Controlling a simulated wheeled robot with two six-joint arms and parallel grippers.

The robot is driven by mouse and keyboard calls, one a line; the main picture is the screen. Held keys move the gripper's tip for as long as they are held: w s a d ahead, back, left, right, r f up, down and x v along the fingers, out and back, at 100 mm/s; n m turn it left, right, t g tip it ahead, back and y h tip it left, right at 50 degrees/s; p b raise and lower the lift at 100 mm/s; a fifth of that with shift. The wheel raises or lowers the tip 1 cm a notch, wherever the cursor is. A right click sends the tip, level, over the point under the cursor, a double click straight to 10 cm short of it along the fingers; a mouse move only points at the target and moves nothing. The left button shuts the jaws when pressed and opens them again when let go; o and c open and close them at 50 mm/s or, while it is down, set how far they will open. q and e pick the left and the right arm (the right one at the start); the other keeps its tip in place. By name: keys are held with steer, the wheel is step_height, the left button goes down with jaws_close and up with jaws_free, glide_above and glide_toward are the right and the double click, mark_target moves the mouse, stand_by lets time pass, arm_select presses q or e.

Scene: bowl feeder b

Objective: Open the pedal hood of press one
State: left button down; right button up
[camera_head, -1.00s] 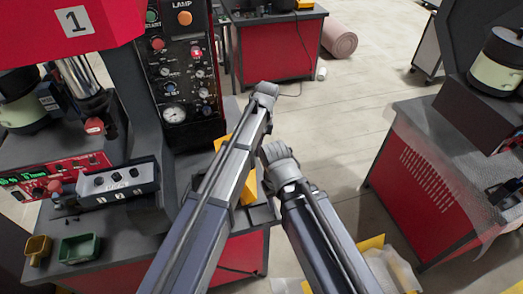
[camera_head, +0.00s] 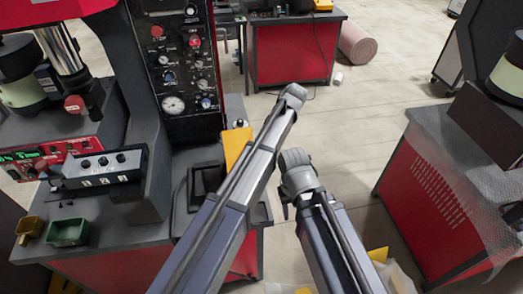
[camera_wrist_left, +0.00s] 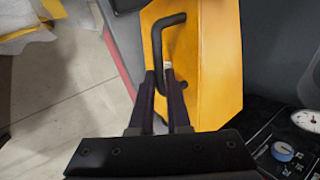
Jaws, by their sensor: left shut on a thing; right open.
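The pedal hood (camera_wrist_left: 210,65) is a yellow box-like cover with a black bar handle (camera_wrist_left: 157,40), filling the middle of the left wrist view. My left gripper (camera_wrist_left: 168,78) is shut on the lower part of this handle. In the head view a yellow part of the hood (camera_head: 236,147) shows left of my left arm, which hides the rest. Press one, with its dark control panel (camera_head: 175,65), stands at the left. My right gripper (camera_head: 285,206) is empty beside my right forearm, mostly hidden by it and apart from the hood.
A green bin (camera_head: 68,232) and a yellow bin (camera_head: 30,230) sit on the press bench at the left. Another red-sided bench (camera_head: 425,190) stands at the right. A red cabinet (camera_head: 293,52) and a pink roll (camera_head: 360,43) stand at the back.

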arm_select(q)
steer(key=shift+w+d, duration=0.1)
stand_by(0.3)
steer(key=c, duration=0.9)
jaws_free()
arm_select(e)
steer(key=shift+f, duration=0.1)
